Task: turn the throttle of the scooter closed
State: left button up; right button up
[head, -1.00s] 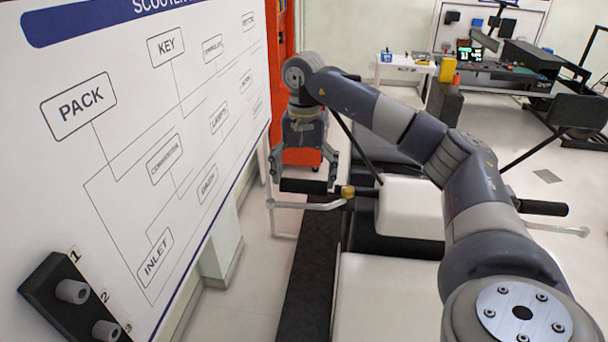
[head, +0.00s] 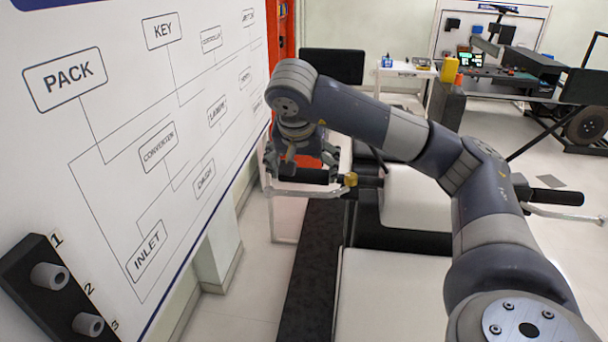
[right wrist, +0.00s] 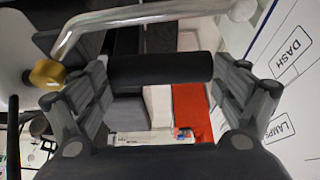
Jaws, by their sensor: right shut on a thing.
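The scooter's throttle is a black grip (head: 308,176) at the left end of the handlebar, beside a brass-coloured collar (head: 350,180). My right gripper (head: 301,168) comes down over this grip and is shut on it. In the right wrist view the black grip (right wrist: 160,69) lies crosswise between the fingers of the right gripper (right wrist: 163,80), one at each end. The brass collar (right wrist: 47,74) shows just left of the left fingers. A second black grip (head: 557,197) is at the handlebar's right end, with nothing on it. My left gripper is not in view.
A white wiring board (head: 110,150) stands close on the left, with a black block with knobs (head: 50,290) at its lower corner. An orange cabinet (head: 284,50) is behind the gripper. The white scooter seat (head: 390,295) lies below my arm. Workbenches stand at the back right.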

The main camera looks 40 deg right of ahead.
jog(key=shift+f+h+b, duration=0.1)
jog(key=shift+h+b, duration=0.2)
jog(key=shift+t, duration=0.3)
jog(key=o, duration=0.8)
jog(key=shift+a, duration=0.1)
jog(key=shift+v, duration=6.05)
